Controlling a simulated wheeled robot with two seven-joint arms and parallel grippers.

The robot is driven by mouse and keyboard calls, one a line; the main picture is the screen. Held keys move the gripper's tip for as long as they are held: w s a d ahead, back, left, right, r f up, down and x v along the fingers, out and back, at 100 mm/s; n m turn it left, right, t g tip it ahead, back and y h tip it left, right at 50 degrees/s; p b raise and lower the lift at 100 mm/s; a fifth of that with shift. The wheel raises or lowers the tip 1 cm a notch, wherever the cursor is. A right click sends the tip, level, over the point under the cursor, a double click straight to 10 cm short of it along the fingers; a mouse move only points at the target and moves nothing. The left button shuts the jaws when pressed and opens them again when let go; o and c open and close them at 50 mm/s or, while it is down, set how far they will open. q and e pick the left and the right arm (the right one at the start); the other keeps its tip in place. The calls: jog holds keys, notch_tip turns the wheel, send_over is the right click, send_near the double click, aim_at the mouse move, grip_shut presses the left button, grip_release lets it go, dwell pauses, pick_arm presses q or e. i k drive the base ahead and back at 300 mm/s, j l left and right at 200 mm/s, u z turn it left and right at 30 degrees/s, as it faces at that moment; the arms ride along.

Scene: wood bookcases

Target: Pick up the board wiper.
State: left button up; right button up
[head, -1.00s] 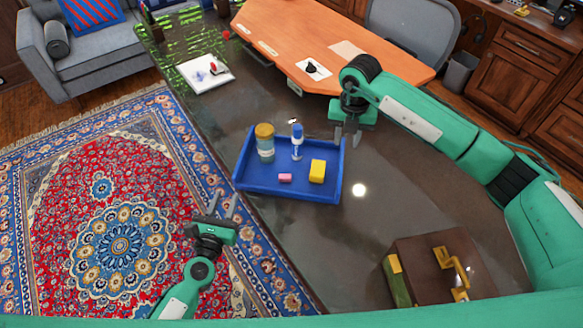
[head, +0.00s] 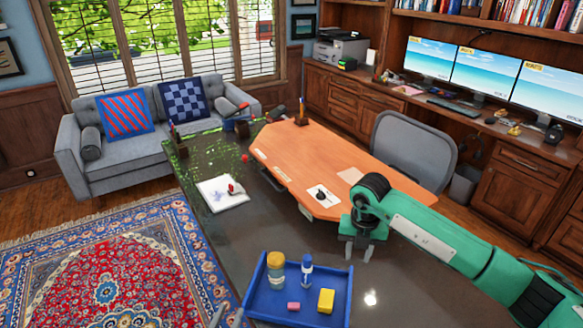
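A blue tray (head: 262,309) sits on the dark table at the bottom of the head view. It holds a yellow block (head: 326,300), a small pink block (head: 293,306), a jar with a tan lid (head: 275,270) and an upright blue-and-white bottle (head: 306,270). The yellow block may be the board wiper; I cannot tell for sure. My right gripper (head: 358,250) is open and empty, above the table beyond the tray's far right corner.
An orange desktop (head: 310,155) adjoins the dark table, with a black item (head: 320,195) on white paper. A white pad (head: 222,195) with a red-and-white item lies left of it. A grey chair (head: 412,150) stands behind. The table between pad and tray is clear.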

aim_at(326, 304)
jog(key=k+j, duration=0.2)
jog(key=k, duration=0.3)
jog(key=k+j, duration=0.2)
jog(key=k, duration=0.25)
jog(key=k+j, duration=0.2)
jog(key=k, duration=0.3)
